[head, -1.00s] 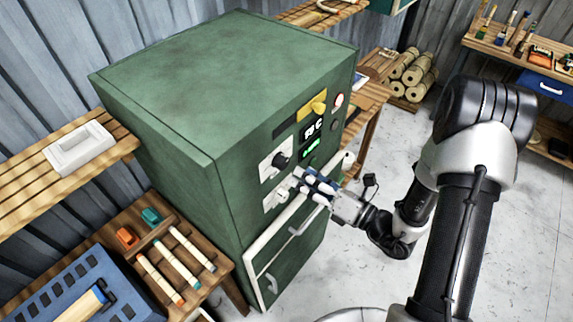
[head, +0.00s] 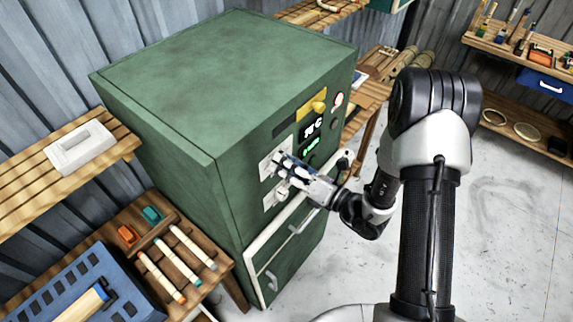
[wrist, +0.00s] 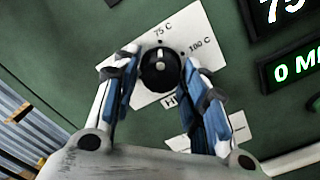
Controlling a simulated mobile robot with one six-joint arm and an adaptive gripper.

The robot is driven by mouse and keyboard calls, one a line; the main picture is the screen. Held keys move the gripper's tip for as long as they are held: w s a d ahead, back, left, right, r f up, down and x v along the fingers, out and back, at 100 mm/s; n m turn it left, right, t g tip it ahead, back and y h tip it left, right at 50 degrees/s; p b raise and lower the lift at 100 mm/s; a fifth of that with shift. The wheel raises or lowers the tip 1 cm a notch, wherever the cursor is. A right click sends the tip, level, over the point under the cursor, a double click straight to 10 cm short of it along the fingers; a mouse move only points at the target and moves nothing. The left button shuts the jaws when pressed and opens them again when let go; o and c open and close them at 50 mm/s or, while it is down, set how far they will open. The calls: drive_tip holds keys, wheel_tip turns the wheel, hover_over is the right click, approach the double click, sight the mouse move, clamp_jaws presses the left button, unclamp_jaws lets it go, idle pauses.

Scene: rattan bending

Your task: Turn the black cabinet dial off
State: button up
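The black dial (wrist: 160,69) sits on a white plate (wrist: 150,95) on the front of the green cabinet (head: 225,85). Its white mark points up toward the "75 C" label in the wrist view; another temperature label is at its right. My gripper (wrist: 160,70) is open, with one blue-padded finger on each side of the dial. The fingers look apart from the dial, though contact is hard to judge.
A second white plate with a control (head: 276,195) is just below. A drawer handle (head: 303,221) juts out lower down. A side table (head: 215,262) stands left.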

drive_tip(key=c, duration=0.7)
drive_tip(key=shift+o, duration=0.2)
drive_tip(key=shift+n+b, duration=0.3)
drive_tip(key=n+b, duration=0.7)
drive_tip(key=b, duration=0.3)
drive_tip(key=n+b, duration=0.8)
drive_tip(key=b, duration=0.2)
drive_tip(key=n+b, duration=0.8)
drive_tip(key=b, duration=0.2)
drive_tip(key=shift+w+d, duration=0.2)
drive_tip(key=shift+w, duration=0.05)
drive_tip(key=shift+r+n, duration=0.1)
drive_tip(key=shift+n, duration=0.2)
